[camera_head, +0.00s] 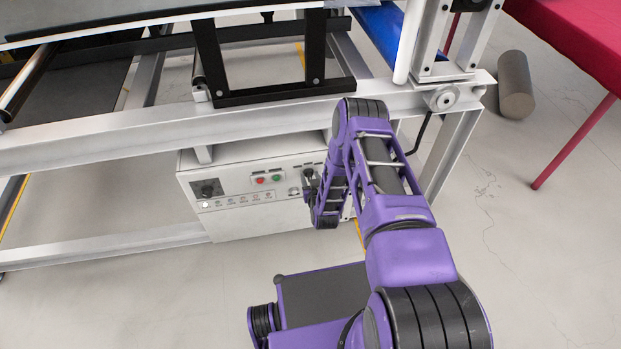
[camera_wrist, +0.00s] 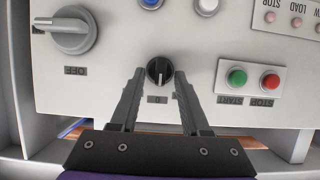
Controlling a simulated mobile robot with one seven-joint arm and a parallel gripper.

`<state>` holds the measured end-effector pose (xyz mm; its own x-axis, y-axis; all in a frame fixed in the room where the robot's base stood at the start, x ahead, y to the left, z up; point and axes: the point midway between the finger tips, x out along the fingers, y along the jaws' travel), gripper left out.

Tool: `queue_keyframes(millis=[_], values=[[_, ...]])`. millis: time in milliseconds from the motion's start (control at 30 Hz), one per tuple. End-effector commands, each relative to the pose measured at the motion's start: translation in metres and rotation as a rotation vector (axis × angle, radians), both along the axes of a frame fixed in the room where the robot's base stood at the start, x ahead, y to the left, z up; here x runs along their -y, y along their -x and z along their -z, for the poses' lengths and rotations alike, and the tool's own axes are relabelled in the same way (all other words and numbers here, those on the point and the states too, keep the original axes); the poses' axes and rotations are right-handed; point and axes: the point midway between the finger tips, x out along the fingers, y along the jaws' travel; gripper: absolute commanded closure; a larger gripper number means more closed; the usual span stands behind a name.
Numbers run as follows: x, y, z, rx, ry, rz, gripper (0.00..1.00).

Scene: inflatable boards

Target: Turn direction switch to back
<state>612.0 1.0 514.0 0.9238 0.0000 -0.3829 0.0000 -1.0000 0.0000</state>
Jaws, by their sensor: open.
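A small black rotary knob (camera_wrist: 159,71) with a light pointer line sits on the white control panel (camera_wrist: 110,96). A label that seems to read 0, upside down in the wrist view, lies just below it. I take this knob to be the direction switch, but cannot read a direction label. My gripper (camera_wrist: 157,79) is open, with one fingertip on each side of the knob; I cannot tell whether they touch it. In the head view my gripper (camera_head: 309,180) is at the right part of the control box (camera_head: 225,221), and my arm hides part of the panel.
A large grey rotary switch (camera_wrist: 73,30) marked OFF is left in the wrist view. A green button (camera_wrist: 237,77) and a red button (camera_wrist: 270,81) are to the right. A metal frame rail (camera_head: 90,142) runs above the box.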

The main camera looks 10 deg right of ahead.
Motion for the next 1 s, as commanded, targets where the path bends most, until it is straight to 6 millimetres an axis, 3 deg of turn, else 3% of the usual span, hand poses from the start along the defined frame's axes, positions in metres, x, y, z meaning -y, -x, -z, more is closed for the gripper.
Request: queue_keyframes(millis=[33,267,667,1000], values=[[0.0000,0.0001,0.0000,0.000,0.000,0.000,0.57],[0.0000,0.0003,-0.0001,0.000,0.000,0.000,0.99],[-0.0016,0.0004,-0.0002,0.000,0.038,-0.002,1.00],[-0.0061,0.0002,0.0001,0.002,0.260,-0.005,1.00]])
